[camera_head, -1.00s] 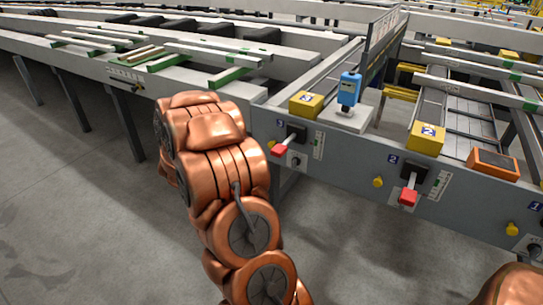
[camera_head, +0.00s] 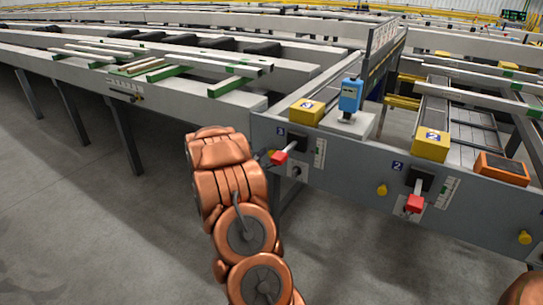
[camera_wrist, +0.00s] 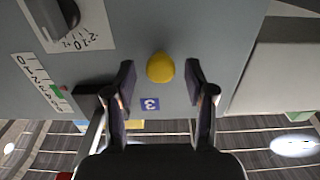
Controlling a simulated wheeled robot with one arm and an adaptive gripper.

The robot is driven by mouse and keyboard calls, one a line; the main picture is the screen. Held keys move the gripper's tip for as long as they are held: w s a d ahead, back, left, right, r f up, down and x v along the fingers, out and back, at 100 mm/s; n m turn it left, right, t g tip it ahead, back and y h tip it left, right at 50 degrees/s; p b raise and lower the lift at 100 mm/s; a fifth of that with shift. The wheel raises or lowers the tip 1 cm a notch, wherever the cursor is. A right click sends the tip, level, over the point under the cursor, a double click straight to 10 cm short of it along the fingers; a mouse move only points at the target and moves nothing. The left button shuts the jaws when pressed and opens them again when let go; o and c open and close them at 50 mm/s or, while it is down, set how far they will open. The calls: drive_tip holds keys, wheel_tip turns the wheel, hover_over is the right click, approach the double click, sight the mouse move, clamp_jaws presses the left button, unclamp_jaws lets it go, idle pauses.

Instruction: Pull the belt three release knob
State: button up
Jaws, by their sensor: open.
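The belt three release knob is a round yellow knob (camera_wrist: 160,67) on the grey panel, beside a blue label "3" (camera_wrist: 150,103) that appears upside down in the wrist view. My gripper (camera_wrist: 160,82) is open, with one dark finger on each side of the knob in that view. No contact shows, and the depth gap is hard to judge.
Near the knob, a red-ended lever (camera_head: 279,157) juts from the panel; a dark rotary switch (camera_wrist: 58,14) shows in the wrist view. A yellow box (camera_head: 306,112) and blue device (camera_head: 350,96) stand above. Another yellow knob (camera_head: 382,190) and red lever (camera_head: 414,203) are to the right.

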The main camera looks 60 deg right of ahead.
drive_tip(key=shift+d, duration=0.9)
drive_tip(key=shift+c, duration=0.4)
clamp_jaws()
